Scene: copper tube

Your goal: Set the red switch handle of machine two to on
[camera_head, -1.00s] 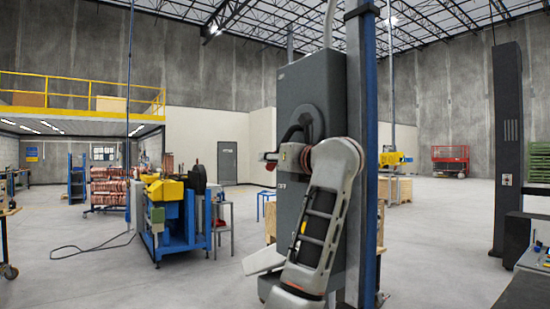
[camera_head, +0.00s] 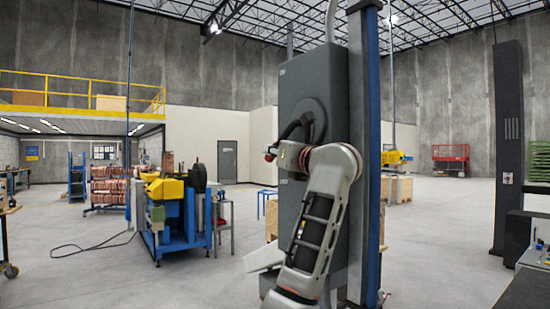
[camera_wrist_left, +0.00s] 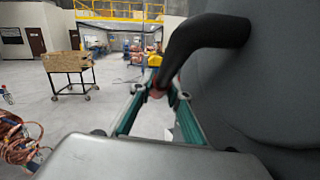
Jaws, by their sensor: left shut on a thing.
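The machine is a tall dark grey cabinet (camera_head: 310,85) in the middle of the head view. A dark curved switch handle (camera_head: 294,129) stands out from its side near a round hub. In the left wrist view the dark handle (camera_wrist_left: 200,38) curves out from the grey cabinet, and its reddish end lies between my fingertips. My left gripper (camera_wrist_left: 158,90) has teal fingers and is shut on that end. In the head view my arm rises in front of the cabinet, and the wrist hides part of the handle and the fingers. My right gripper is not in view.
A blue column (camera_head: 363,150) stands along the cabinet's right side. A blue and yellow machine (camera_head: 175,225) stands to the left, with a cable on the floor. The wrist view shows a wheeled cart (camera_wrist_left: 68,63) and copper coils (camera_wrist_left: 18,140). Floor between them is open.

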